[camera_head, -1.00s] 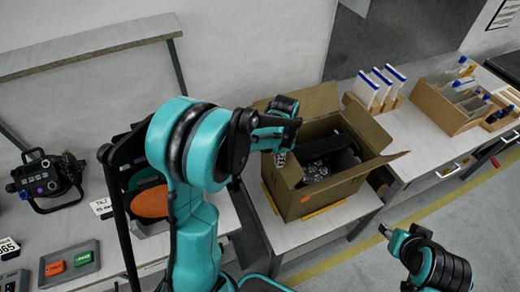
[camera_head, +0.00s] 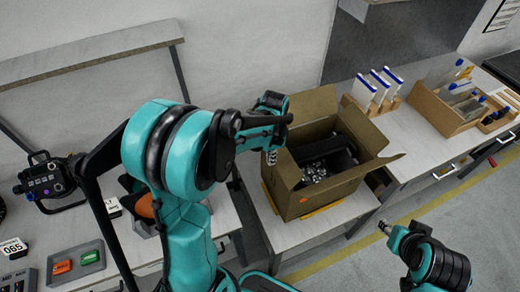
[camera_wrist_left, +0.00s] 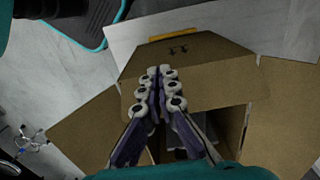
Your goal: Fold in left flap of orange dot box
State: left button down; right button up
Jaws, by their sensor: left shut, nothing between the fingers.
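The open cardboard box (camera_head: 325,198) stands on a table right of centre in the head view, with dark items inside. My left gripper (camera_head: 271,157) is shut and empty at the box's left rim; contact is unclear. In the left wrist view the shut fingers (camera_wrist_left: 160,72) lie over the box, with flaps spread to the left (camera_wrist_left: 82,130) and right (camera_wrist_left: 287,105). My right gripper (camera_head: 385,228) is right of the box, too small to judge.
A bench with a cardboard organiser (camera_head: 455,110) is at the right. Bare tabletop (camera_head: 290,238) shows in front of the box.

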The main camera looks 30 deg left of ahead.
pick_arm(q)
notch_tip(320, 180, up, 7)
jog(key=p, duration=0.4)
jog(key=shift+p, duration=0.3)
jog(key=shift+r, duration=0.1)
jog(key=s+d+f+n+t+b, duration=0.2)
jog(key=s+n+t+b, duration=0.1)
jog(key=s+b, duration=0.3)
jog(key=s+d+f+n+t+b, duration=0.1)
jog(key=s+f+n+t+b, duration=0.1)
jog(key=s+n+t+b, duration=0.2)
jog(key=shift+s+d+n+b, duration=0.35)
jog(key=shift+s+n+b, duration=0.25)
jog(key=shift+s+b, duration=0.95)
